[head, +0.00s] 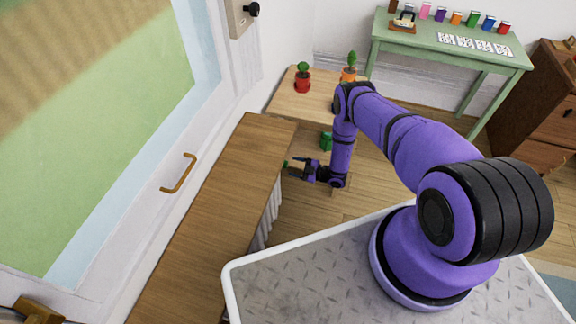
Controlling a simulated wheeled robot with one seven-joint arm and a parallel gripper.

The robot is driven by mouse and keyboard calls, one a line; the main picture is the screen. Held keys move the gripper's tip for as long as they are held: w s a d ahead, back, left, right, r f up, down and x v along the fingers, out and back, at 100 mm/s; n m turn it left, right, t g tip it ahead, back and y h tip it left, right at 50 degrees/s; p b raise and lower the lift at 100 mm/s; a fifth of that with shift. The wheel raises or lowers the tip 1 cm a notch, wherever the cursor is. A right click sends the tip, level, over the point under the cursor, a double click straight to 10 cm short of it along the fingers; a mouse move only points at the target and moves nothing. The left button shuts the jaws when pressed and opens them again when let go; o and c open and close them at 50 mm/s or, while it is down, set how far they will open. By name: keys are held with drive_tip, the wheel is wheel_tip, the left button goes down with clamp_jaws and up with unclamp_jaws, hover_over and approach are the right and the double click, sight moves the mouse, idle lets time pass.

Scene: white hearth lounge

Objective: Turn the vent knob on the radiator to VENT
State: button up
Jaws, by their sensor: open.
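The radiator (267,222) shows only as a strip of white ribs under the front edge of the long wooden sill. I cannot make out its vent knob or any VENT mark. My gripper (291,169) is open, its black fingers pointing left toward the sill's front edge, near the far end of the visible ribs. A small green spot shows by the fingertips, too small to identify. I cannot tell whether the fingers touch anything.
The wooden sill (205,200) runs below a window with a brass handle (178,173). A wall box with a black knob (252,9) is at the top. A low table (283,101) holds two potted plants. A green object (327,141) is behind my arm. A green table (405,43) stands farther back.

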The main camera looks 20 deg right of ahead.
drive_tip(key=v, duration=0.6)
drive_tip(key=shift+s+d, duration=0.2)
